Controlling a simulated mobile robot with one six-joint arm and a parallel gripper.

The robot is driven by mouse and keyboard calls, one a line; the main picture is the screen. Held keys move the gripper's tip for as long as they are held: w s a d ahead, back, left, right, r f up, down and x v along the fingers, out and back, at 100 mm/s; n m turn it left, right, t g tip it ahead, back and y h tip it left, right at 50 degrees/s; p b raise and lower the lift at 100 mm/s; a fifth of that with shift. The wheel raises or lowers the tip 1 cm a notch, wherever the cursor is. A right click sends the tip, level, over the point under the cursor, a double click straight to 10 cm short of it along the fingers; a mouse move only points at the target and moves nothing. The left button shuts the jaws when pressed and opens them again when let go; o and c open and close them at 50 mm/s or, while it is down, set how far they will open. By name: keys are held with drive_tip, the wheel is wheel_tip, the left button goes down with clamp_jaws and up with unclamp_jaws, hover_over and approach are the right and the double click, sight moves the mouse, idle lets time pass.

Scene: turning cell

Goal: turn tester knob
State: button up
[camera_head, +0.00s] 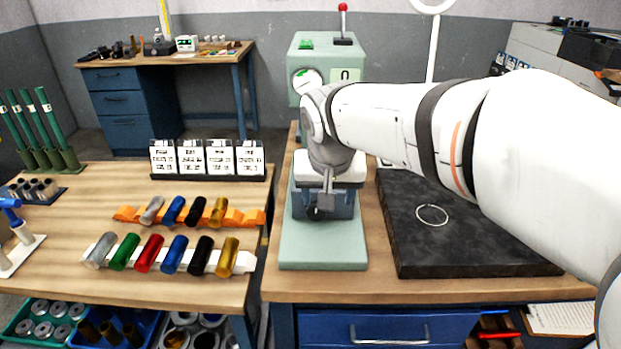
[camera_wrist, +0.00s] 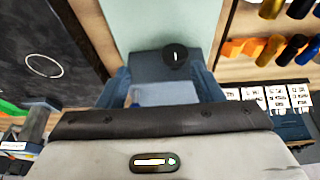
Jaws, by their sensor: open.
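The tester (camera_head: 322,262) is a pale green machine on the bench, with a round dial (camera_head: 307,80), a display reading 0 (camera_head: 346,75) and a red-tipped lever (camera_head: 343,22). Low on it is a blue block (camera_head: 342,206), seen in the wrist view (camera_wrist: 205,62) with a round black knob (camera_wrist: 175,54) bearing a white mark. My gripper (camera_head: 326,204) hangs down over the block, close to the knob. It is open, with nothing seen between its fingers. The finger tips are hard to make out, and I cannot tell whether they touch the knob. My arm hides part of the tester's column.
A dark slab (camera_head: 460,240) with a thin ring (camera_head: 432,214) lies right of the tester. On the left bench, coloured cylinders lie on an orange rack (camera_head: 250,217) and a white rack (camera_head: 245,262). White label cards (camera_head: 220,157) stand behind. The tester's front base is clear.

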drive_tip(key=w+f, duration=0.1)
drive_tip(key=f, duration=0.1)
drive_tip(key=w+a+f, duration=0.1)
drive_tip(key=w+f, duration=0.1)
drive_tip(key=w+a+f, duration=0.1)
drive_tip(key=f, duration=0.2)
drive_tip(key=shift+w, duration=0.2)
drive_tip(key=shift+r, duration=0.1)
drive_tip(key=c, duration=0.9)
